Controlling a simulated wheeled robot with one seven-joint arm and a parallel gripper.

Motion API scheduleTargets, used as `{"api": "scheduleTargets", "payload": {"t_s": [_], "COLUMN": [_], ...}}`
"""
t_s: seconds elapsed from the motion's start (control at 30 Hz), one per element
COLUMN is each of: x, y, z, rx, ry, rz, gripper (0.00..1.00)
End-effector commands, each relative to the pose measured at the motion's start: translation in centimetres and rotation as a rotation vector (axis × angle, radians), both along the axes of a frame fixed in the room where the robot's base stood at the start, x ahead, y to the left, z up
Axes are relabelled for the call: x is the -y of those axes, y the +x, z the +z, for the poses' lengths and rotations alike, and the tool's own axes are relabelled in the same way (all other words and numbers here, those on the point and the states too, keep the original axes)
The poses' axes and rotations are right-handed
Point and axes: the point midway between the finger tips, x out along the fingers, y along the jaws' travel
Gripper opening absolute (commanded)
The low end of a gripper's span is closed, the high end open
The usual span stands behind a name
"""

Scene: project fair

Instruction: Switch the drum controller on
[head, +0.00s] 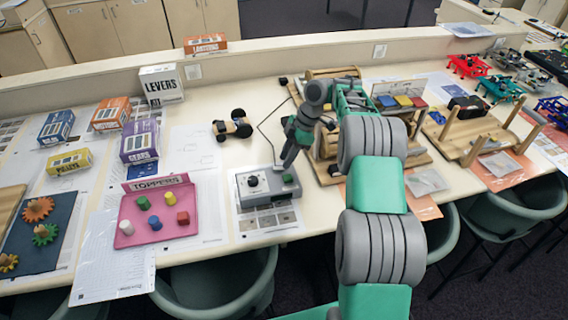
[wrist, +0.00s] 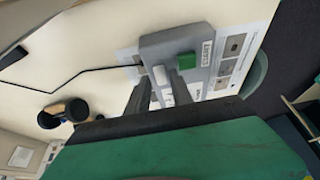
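The drum controller (head: 243,192) is a grey box on the table with a round black knob (head: 252,181) and a green button (head: 287,178). A cable runs from its back. My gripper (head: 283,165) is over the back part of the box, near the green button. In the wrist view the grey box (wrist: 207,42) lies ahead, with its green button (wrist: 187,59) just beyond the right finger. My gripper (wrist: 163,76) has two dark fingers apart, with a small white part (wrist: 160,76) showing between the tips. I cannot tell whether they touch the box. The knob is not clear there.
A pink toppers tray (head: 130,210) with coloured pegs stands left of the controller. A small wheeled model (head: 232,125) sits behind it. A wooden drum rig (head: 330,145) stands to the right, partly hidden by my arm. Chairs line the front edge.

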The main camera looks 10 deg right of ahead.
Motion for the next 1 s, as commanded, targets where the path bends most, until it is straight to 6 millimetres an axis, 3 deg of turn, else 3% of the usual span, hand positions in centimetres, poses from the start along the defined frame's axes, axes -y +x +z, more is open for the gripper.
{"api": "scheduleTargets", "payload": {"t_s": [0.2,0.43,0.77,1.0], "x": [-1.0,-1.0,-1.0,-1.0], "y": [0.0,0.0,0.0,0.0], "z": [-2.1,-2.3,-2.2,-2.2], "rx": [0.001,0.001,0.001,0.001], "ry": [0.0,0.0,0.0,0.0], "rz": [-0.001,-0.003,-0.003,-0.003], "gripper": [0.27,0.27,0.0,0.0]}}
